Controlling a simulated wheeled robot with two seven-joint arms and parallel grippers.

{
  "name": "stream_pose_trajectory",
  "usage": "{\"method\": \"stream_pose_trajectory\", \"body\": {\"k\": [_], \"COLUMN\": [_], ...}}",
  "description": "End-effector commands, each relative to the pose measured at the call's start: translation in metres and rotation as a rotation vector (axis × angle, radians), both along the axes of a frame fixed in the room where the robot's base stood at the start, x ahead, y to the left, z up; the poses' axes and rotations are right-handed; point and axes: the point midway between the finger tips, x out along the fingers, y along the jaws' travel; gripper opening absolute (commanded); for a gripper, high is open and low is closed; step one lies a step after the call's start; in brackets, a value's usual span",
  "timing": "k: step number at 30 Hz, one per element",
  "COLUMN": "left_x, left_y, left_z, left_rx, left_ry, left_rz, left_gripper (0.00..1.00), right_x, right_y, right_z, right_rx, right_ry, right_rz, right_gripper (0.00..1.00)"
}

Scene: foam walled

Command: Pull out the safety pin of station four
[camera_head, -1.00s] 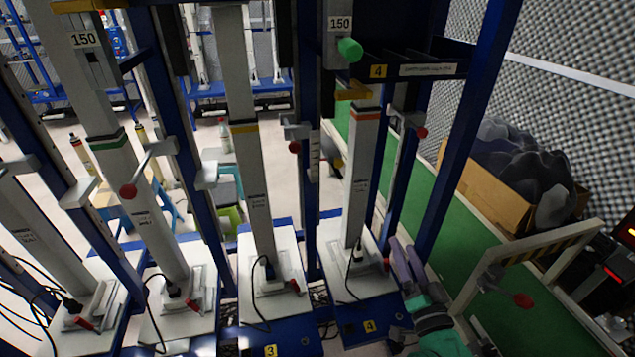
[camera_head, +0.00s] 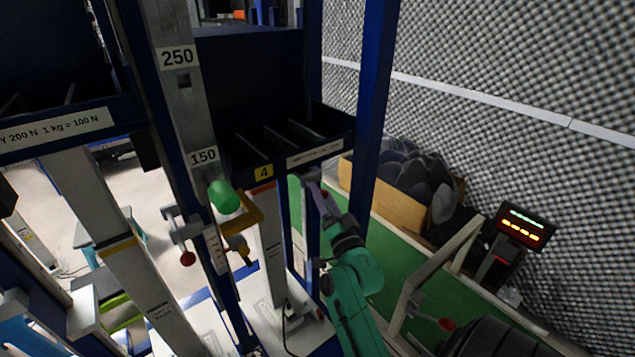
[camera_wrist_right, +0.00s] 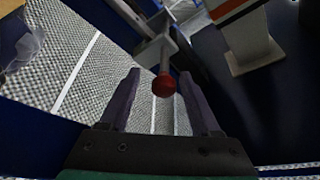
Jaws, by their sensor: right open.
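Station four is marked by the yellow "4" sign (camera_head: 263,172) in the head view. A green knob (camera_head: 223,196) sticks out from its left post, below the "150" label. A red ball knob on a metal stem (camera_head: 187,258) shows lower on that post. My right gripper (camera_head: 315,191) is raised at the station's right post, open. In the right wrist view, another red knob (camera_wrist_right: 164,84) on a metal stem lies between the fingertips of the open right gripper (camera_wrist_right: 160,78), apart from both fingers. Which of these knobs is the safety pin is not labelled. My left gripper is out of view.
The white column (camera_head: 271,240) of station four stands left of my right arm. A blue post (camera_head: 372,110) rises behind the gripper. A cardboard box (camera_head: 395,193) with dark contents, a pale frame (camera_head: 430,275) and a lit display (camera_head: 525,226) are to the right.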

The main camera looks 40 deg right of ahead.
Motion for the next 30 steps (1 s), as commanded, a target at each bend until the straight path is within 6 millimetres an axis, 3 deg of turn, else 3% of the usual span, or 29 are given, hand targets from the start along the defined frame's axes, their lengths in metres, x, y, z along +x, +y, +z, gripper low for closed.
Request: {"method": "stream_pose_trajectory", "body": {"k": [6, 14, 19, 30], "left_x": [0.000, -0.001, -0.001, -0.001], "left_y": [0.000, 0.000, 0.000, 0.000], "left_z": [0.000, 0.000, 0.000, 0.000], "left_rx": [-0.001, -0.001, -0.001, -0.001], "left_ry": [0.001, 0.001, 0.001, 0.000], "left_rz": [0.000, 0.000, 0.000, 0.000], "left_gripper": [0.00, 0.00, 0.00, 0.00], "right_x": [0.030, 0.033, 0.032, 0.032], "right_y": [-0.010, -0.011, -0.011, -0.010], "right_z": [0.009, 0.009, 0.009, 0.009], "right_rx": [-0.001, -0.001, -0.001, -0.001], "right_ry": [0.000, 0.000, 0.000, 0.000], "right_rz": [-0.001, 0.000, 0.000, 0.000], "right_gripper": [0.64, 0.64, 0.03, 0.00]}}
